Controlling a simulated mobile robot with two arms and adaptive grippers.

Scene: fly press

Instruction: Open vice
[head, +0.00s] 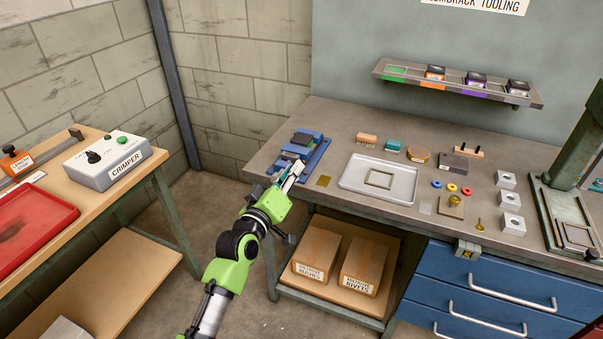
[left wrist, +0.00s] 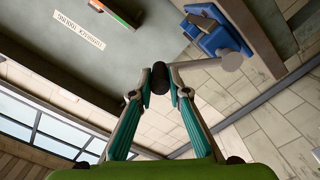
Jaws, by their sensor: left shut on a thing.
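The blue vice (head: 316,153) sits at the left front corner of the workbench, with a dark block between its jaws. It also shows at the upper right of the left wrist view (left wrist: 222,40). A pale crank arm (left wrist: 200,63) runs from its round grey hub to a black handle knob (left wrist: 160,77). My left gripper (head: 291,173) is at the front of the vice, shut on the black knob, with a fingertip on each side in the left wrist view. In the head view my fingers hide most of the crank. My right gripper is not in view.
A silver tray (head: 348,184) with a square frame lies right of the vice, and a small brass plate (head: 323,181) lies between them. Several small parts and a green press (head: 556,205) stand further right. A side table with a crimper box (head: 107,160) is at left.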

